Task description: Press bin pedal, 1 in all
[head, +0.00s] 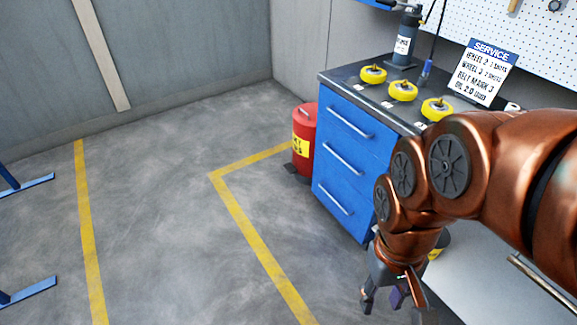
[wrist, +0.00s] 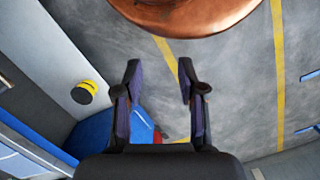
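The red bin (head: 304,150) with a yellow label stands on the floor against the left side of the blue drawer cabinet. A dark pedal (head: 294,173) juts out low at its front; it is small and its state is hard to tell. My gripper (head: 388,302) hangs pointing down in front of the cabinet, well apart from the bin. In the wrist view my gripper (wrist: 159,78) is open, with nothing between its fingers. A sliver of red shows there behind the gripper, mostly hidden.
The blue cabinet (head: 340,160) carries several yellow wheels (head: 373,74) and a service sign (head: 482,70). A yellow and black wheel (wrist: 85,92) lies on a pale surface. Yellow floor lines (head: 250,235) cross the clear grey floor left of the cabinet.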

